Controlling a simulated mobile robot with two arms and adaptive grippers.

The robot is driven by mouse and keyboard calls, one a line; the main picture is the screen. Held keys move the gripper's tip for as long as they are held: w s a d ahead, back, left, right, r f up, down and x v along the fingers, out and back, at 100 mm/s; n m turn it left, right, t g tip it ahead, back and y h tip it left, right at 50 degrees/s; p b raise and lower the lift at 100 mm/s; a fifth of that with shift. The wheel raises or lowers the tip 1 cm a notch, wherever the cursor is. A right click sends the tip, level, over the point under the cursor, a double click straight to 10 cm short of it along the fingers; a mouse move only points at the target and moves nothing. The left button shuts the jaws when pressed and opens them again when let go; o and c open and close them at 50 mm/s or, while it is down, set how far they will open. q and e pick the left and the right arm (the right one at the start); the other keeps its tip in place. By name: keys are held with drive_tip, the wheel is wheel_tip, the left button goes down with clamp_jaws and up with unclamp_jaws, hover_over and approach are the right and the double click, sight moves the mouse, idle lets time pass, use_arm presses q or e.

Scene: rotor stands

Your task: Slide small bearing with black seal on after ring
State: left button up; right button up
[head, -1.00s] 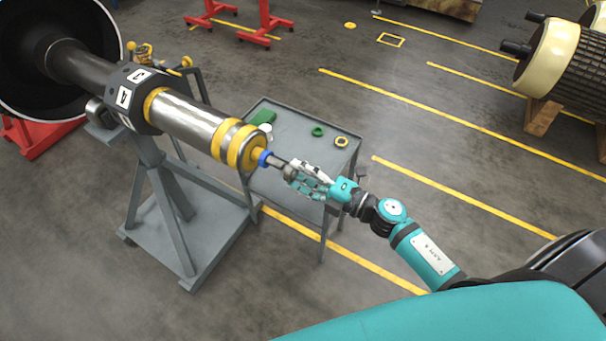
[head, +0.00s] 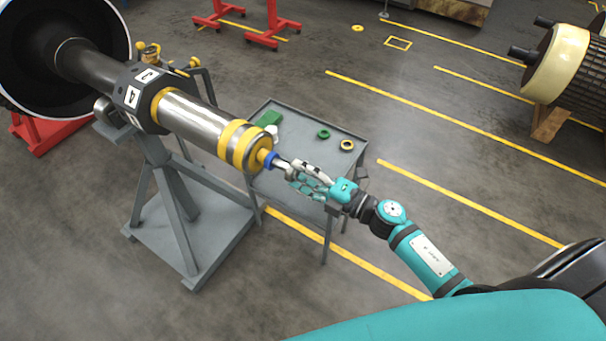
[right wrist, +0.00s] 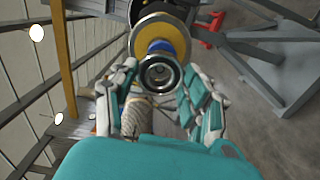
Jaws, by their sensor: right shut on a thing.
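The rotor shaft (head: 196,118) points to the lower right, with yellow bands and a thin end. A blue ring (head: 269,160) sits on that thin end; it also shows in the right wrist view (right wrist: 160,46). My right gripper (head: 302,176) is at the shaft's tip, its fingers shut on a small metal bearing (right wrist: 160,73) with a dark inner band. In the right wrist view the bearing is in line with the shaft, in front of the blue ring. How far it is over the tip I cannot tell. My left gripper is not in view.
A grey cart (head: 312,143) behind the shaft end carries a green ring (head: 323,134), a yellow ring (head: 347,145) and a green block (head: 269,118). A grey stand (head: 175,205) holds the rotor. Open floor lies in front.

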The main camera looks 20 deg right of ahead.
sight(286, 168)
drive_tip(key=shift+w+a, duration=0.1)
drive_tip(key=shift+w, duration=0.05)
drive_tip(key=shift+w+a, duration=0.2)
drive_tip(key=shift+w, duration=0.05)
drive_tip(key=shift+w+a, duration=0.15)
drive_tip(key=shift+w, duration=0.05)
idle(0.4)
drive_tip(key=shift+x, duration=1.3)
drive_tip(key=shift+w+a, duration=0.2)
drive_tip(key=shift+w, duration=0.05)
idle(0.5)
drive_tip(key=o, duration=1.6)
drive_tip(key=shift+s+d, duration=0.1)
drive_tip(key=shift+s, duration=0.05)
